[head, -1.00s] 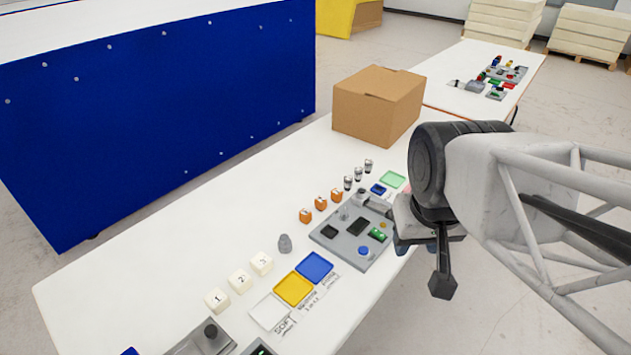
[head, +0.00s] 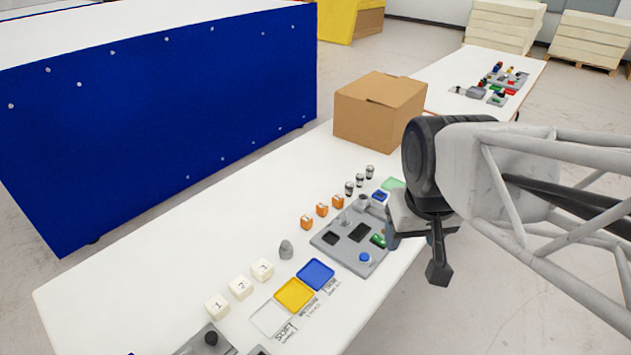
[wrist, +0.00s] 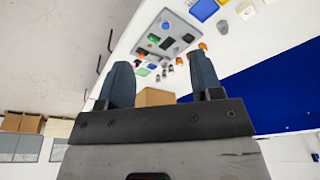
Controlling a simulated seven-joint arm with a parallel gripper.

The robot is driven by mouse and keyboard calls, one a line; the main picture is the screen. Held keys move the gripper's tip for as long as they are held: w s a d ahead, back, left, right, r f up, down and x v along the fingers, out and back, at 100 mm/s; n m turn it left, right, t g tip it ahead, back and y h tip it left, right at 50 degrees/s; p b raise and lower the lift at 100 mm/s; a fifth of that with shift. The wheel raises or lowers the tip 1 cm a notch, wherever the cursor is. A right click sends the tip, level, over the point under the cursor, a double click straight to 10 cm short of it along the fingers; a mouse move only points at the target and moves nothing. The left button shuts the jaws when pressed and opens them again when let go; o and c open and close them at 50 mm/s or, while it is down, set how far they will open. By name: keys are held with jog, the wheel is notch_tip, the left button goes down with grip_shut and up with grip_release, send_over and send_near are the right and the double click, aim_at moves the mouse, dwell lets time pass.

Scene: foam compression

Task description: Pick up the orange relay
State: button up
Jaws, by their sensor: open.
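Three small orange blocks stand in a row on the white table in the head view: a front one (head: 307,222), a middle one (head: 322,209) and a back one (head: 338,201). I cannot tell which one is the orange relay. My gripper (head: 393,236) is to their right, near the right edge of a grey board (head: 345,257). In the wrist view my gripper (wrist: 162,78) has its two blue-grey fingers wide apart with nothing between them. Small orange pieces (wrist: 203,46) show beyond the fingers, apart from them.
A cardboard box (head: 380,112) stands behind the row. Several small jars (head: 360,181), a grey knob (head: 286,249), numbered white cubes (head: 240,287), a blue tray (head: 316,273) and a yellow tray (head: 294,294) are on the table. Its left part is bare.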

jog(key=w+a+f+n, duration=0.1)
jog(key=w+f+n, duration=0.1)
jog(key=w, duration=1.2)
jog(key=n+g, duration=0.3)
jog(key=n, duration=0.4)
send_over(324, 206)
notch_tip(324, 206, down, 26)
jog(key=shift+d+r, duration=0.1)
jog(key=shift+r, duration=0.1)
jog(key=shift+f, duration=0.15)
jog(key=shift+f, duration=1.3)
